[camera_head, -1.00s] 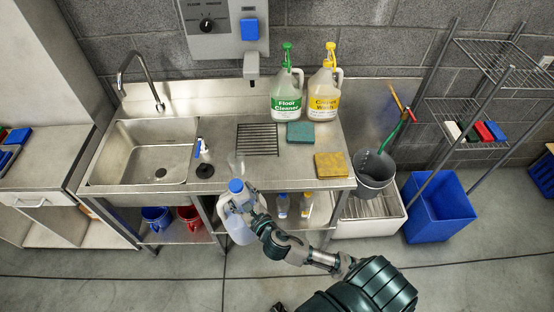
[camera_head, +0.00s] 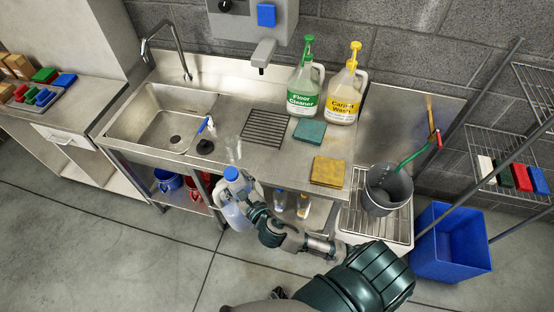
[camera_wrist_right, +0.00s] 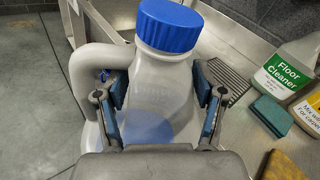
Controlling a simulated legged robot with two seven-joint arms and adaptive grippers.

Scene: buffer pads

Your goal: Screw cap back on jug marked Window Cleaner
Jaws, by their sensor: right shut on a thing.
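A translucent white jug (camera_head: 234,212) with a side handle and blue liquid low inside is held in front of the counter's front edge. A blue cap (camera_head: 231,173) sits on its neck; whether it is tight I cannot tell. My right gripper (camera_head: 252,197) is shut on the jug. In the right wrist view, the gripper's fingers (camera_wrist_right: 160,88) are on both sides of the jug body (camera_wrist_right: 165,75), below the blue cap (camera_wrist_right: 170,25). No label shows on this jug. My left gripper is not in view.
A Floor Cleaner jug (camera_head: 304,92) and a yellow-topped jug (camera_head: 347,94) stand on the counter (camera_head: 285,165). Teal (camera_head: 310,131) and yellow (camera_head: 328,171) pads lie before them. A sink (camera_head: 165,120) is left; a grey bucket (camera_head: 388,190) and blue bin (camera_head: 450,243) are right.

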